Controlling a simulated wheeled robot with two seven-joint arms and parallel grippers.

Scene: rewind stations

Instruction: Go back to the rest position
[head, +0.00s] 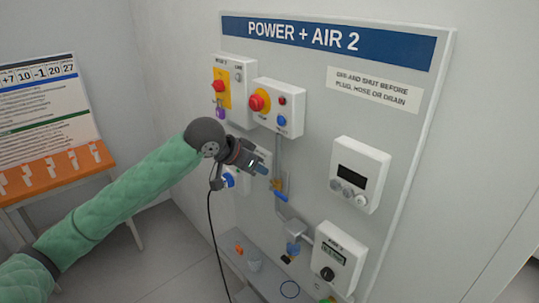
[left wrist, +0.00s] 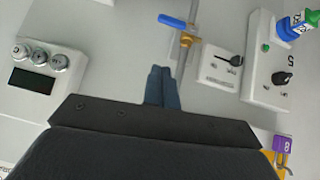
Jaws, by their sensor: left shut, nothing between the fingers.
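My left arm comes in from the left in the head view. My left gripper (head: 262,167) is in front of the wall panel (head: 310,130) headed POWER + AIR 2. Its fingers are together with nothing between them. They also show closed in the left wrist view (left wrist: 162,85), below a brass valve with a blue handle (left wrist: 173,20) in that picture. In the head view the gripper partly covers a small grey box on the panel. I cannot tell how far the fingertips are from the panel. My right gripper is not in view.
A box with a red button (head: 258,101), a display box (head: 360,172) and a lower box with a black knob (head: 327,273) stick out from the panel. A purple padlock (head: 220,113) hangs at upper left. An orange-topped table (head: 60,170) stands at far left, with floor between.

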